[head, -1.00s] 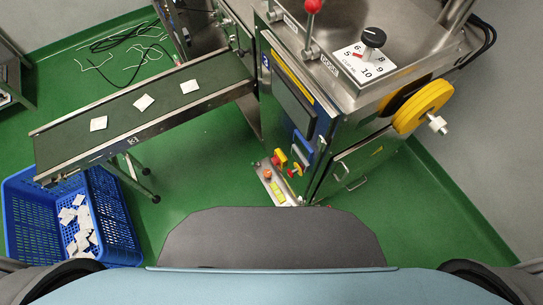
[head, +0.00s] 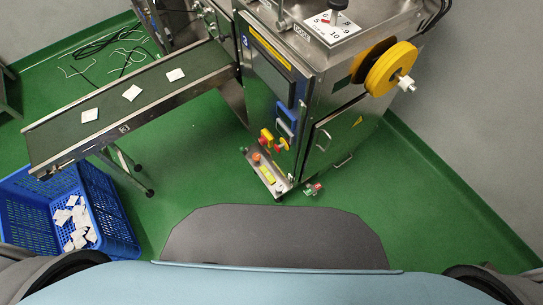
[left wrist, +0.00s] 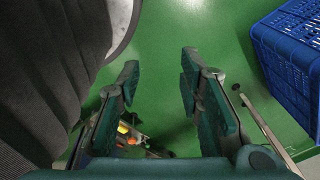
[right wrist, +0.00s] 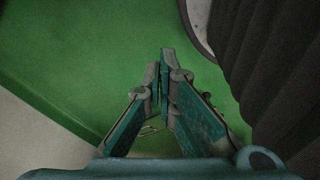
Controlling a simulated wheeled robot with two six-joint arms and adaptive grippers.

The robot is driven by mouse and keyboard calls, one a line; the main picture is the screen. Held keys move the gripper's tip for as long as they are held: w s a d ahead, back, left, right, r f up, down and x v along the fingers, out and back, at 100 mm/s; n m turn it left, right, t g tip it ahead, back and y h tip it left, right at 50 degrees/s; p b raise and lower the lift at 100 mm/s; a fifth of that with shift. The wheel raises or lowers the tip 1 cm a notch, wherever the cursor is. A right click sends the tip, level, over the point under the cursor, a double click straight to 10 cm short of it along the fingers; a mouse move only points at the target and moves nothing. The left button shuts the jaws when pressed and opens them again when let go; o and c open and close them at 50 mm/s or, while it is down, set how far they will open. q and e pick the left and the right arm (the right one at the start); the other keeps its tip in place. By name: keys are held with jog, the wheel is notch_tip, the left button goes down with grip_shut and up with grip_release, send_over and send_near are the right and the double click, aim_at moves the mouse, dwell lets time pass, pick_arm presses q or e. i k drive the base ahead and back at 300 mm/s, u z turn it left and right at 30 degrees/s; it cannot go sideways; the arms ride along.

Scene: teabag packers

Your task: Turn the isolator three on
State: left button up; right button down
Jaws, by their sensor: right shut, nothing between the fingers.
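The steel machine (head: 310,110) stands right of centre in the head view, with a small blue plate marked 3 (head: 245,41) on its front edge. My left gripper (left wrist: 160,80) is open and empty over green floor. My right gripper (right wrist: 163,65) is shut and empty, also over floor. Neither gripper shows in the head view; both are apart from the machine.
A conveyor (head: 150,108) carrying several white packets runs left from the machine. A blue crate (head: 112,215) with packets stands under its end. A yellow wheel (head: 392,68) juts from the machine's right side. A small red-and-green item (head: 313,189) shows by its foot. Floor before me is clear.

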aim_at(263, 141)
jog(key=z, duration=0.4)
jog(key=k, duration=0.9)
jog(key=u, duration=0.5)
jog(key=i, duration=1.7)
jog(key=z, duration=0.55)
